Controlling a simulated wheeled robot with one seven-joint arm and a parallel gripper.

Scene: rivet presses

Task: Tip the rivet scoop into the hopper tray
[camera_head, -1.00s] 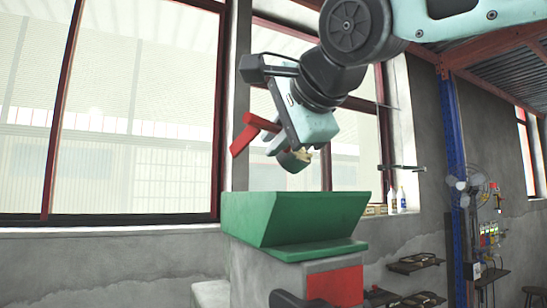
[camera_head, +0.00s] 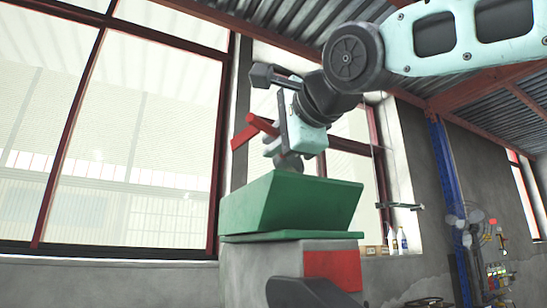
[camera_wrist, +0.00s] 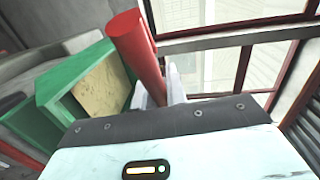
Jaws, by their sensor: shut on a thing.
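The green hopper tray (camera_head: 290,205) stands on a grey block in the head view. Its near wall hides its inside. In the wrist view the tray (camera_wrist: 45,95) is at the left, with a tan surface inside. My gripper (camera_head: 272,148) is above the tray's back edge, shut on the red handle of the rivet scoop (camera_head: 254,130). The handle slants up beside the fingers in the wrist view (camera_wrist: 136,52). A grey rounded part, seemingly the scoop's bowl (camera_head: 290,163), hangs just above the tray rim. I cannot see what it holds.
The grey block (camera_head: 240,277) has a red panel (camera_head: 332,272) on its front. Large windows (camera_head: 130,140) and a wall are behind. Bottles (camera_head: 397,240) stand on the sill to the right. A blue post (camera_head: 450,190) stands further right.

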